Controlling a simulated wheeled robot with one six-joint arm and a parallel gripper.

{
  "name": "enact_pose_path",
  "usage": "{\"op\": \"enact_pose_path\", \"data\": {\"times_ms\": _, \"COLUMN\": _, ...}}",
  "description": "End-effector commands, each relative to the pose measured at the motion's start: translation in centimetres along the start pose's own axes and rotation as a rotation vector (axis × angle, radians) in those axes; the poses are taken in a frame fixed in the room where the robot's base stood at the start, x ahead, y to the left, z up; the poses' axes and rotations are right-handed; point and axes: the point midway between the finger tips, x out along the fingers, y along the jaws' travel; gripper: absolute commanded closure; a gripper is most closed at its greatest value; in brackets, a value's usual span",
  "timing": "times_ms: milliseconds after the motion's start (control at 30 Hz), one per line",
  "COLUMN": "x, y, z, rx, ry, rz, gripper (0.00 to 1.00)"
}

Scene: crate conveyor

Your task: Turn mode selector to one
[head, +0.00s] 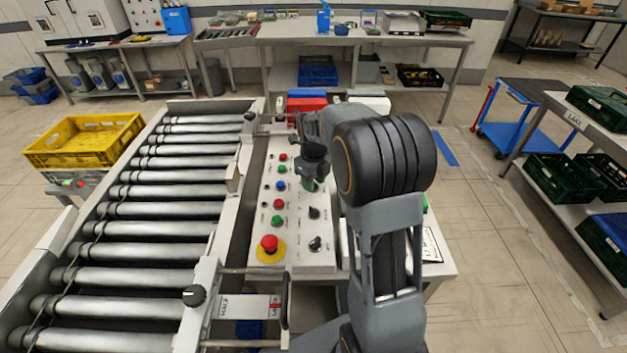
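The control panel (270,190) is a pale, sloping board beside the roller conveyor, with red, blue and green buttons and black rotary knobs. One black knob (314,212) sits at the panel's right side. A second black knob (316,244) is nearer to me, right of the red emergency button (269,243) on its yellow base. The labels are too small to read, so I cannot tell which knob is the mode selector. My gripper (311,184) points down over the panel's right side, beyond the knobs. Its fingertips are small and partly hidden; I cannot tell whether it is open.
The roller conveyor (160,208) runs along the panel's left. Another black knob (194,295) is on its near side frame. A metal handle (286,300) stands in front of the panel. A yellow crate (84,140) is at far left.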

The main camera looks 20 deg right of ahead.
Motion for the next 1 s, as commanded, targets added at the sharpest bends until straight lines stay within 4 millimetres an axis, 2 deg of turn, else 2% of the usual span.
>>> {"op": "enact_pose_path", "data": {"times_ms": 200, "x": -0.2, "y": 0.0, "z": 0.0, "rx": 0.0, "ry": -0.001, "rz": 0.0, "gripper": 0.63}}
{"op": "enact_pose_path", "data": {"times_ms": 333, "x": -1.4, "y": 0.0, "z": 0.1, "rx": 0.0, "ry": -0.003, "rz": -0.002, "gripper": 0.63}}
{"op": "enact_pose_path", "data": {"times_ms": 800, "x": -10.4, "y": 0.0, "z": 0.1, "rx": 0.0, "ry": -0.003, "rz": -0.002, "gripper": 0.63}}
{"op": "enact_pose_path", "data": {"times_ms": 1000, "x": -12.8, "y": 0.0, "z": 0.0, "rx": 0.0, "ry": -0.002, "rz": -0.001, "gripper": 0.63}}
